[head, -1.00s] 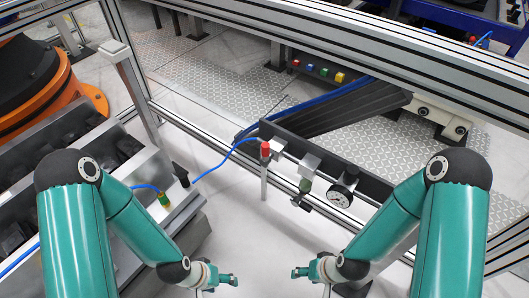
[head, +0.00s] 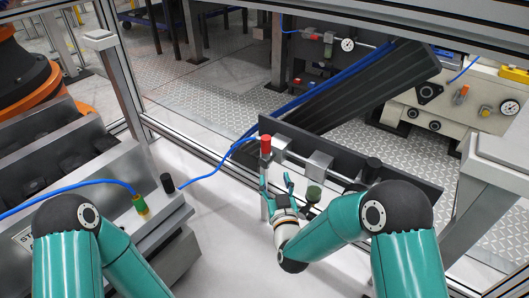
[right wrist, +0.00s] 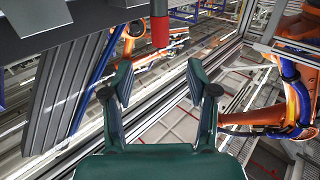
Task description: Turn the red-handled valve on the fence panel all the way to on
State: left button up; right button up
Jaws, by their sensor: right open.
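The red valve handle (head: 265,144) stands upright at the left end of the dark fence panel (head: 410,186). In the right wrist view the red handle (right wrist: 160,30) hangs at the top centre, beyond the fingertips and between their lines. My right gripper (head: 276,180) is just below the handle and slightly right of it in the head view. Its two fingers (right wrist: 160,80) are apart with nothing between them. I see no contact with the handle. My left arm shows at the lower left, but its gripper is out of the picture.
Aluminium fence rails (head: 215,160) run behind. White floor is clear below.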

aim_at(267, 149)
jog(key=w, duration=0.5)
jog(key=w+a+b, duration=0.1)
jog(key=w, duration=0.4)
jog(key=w+a, duration=0.1)
jog(key=w, duration=0.5)
jog(key=shift+a, duration=0.25)
